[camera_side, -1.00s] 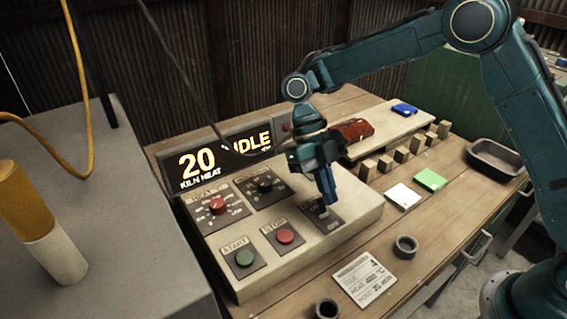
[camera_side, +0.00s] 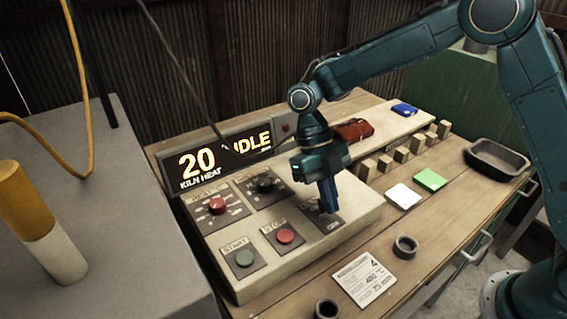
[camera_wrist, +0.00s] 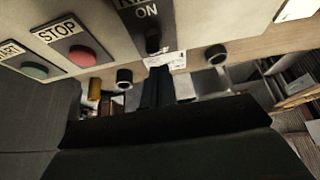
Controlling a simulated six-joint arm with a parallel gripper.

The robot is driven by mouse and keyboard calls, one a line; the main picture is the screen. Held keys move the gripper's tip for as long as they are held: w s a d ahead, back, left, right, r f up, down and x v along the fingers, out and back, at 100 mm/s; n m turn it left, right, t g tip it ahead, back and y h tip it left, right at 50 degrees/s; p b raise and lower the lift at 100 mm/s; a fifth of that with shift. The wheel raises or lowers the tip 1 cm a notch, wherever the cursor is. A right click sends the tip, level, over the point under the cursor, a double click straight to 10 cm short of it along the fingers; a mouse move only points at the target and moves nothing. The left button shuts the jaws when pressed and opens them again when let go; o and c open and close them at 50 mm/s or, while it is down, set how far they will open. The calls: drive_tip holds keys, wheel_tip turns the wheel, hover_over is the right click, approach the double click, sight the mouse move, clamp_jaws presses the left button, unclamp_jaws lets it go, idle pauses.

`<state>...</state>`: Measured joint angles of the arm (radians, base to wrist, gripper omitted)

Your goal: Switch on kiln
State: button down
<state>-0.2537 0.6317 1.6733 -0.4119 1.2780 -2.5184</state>
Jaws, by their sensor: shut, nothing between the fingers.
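The kiln control panel (camera_side: 300,262) is a sloped cream box. Its display (camera_side: 222,158) reads 20, KILN HEAT and IDLE. On it are a red heat knob (camera_side: 217,206), a black knob (camera_side: 264,185), a green START button (camera_side: 244,258) and a red STOP button (camera_side: 284,236). My gripper (camera_side: 329,207) is shut and empty, pointing down at the dark switch plate at the panel's right; its fingers hide most of that plate. The wrist view shows the black switch (camera_wrist: 153,41) below an ON label, just beyond my fingertips; contact cannot be told.
A paper card (camera_side: 366,280) and two small dark cups (camera_side: 405,246) lie in front of the panel. White and green cards, several wooden blocks and a grey tray (camera_side: 497,158) are to the right. A yellow-and-white post (camera_side: 40,220) stands on the grey cabinet at left.

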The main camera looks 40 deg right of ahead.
drive_tip(key=shift+s+f+t, duration=0.1)
drive_tip(key=shift+s+t, duration=0.5)
drive_tip(key=shift+t, duration=0.4)
drive_tip(key=shift+s+f+t, duration=0.1)
drive_tip(key=shift+s+t, duration=0.1)
drive_tip(key=shift+t, duration=0.6)
drive_tip(key=shift+s+f+t, duration=0.1)
drive_tip(key=shift+s+t, duration=0.1)
drive_tip(key=shift+t, duration=0.6)
drive_tip(key=shift+s+f+t, duration=0.2)
drive_tip(key=shift+s+t, duration=0.05)
drive_tip(key=shift+t, duration=0.35)
drive_tip(key=shift+s+f, duration=0.15)
drive_tip(key=shift+s, duration=0.15)
drive_tip(key=s+r, duration=0.4)
drive_tip(key=r, duration=0.5)
drive_tip(key=s+d+r+m+t, duration=0.1)
drive_tip(key=s+d+r+m, duration=0.3)
drive_tip(key=m, duration=0.8)
drive_tip(key=s+d+r+m+t, duration=0.2)
drive_tip(key=s+d+r+m, duration=0.2)
drive_tip(key=m, duration=0.9)
drive_tip(key=d, duration=0.3)
drive_tip(key=shift+d+m, duration=0.3)
drive_tip(key=shift+d, duration=0.1)
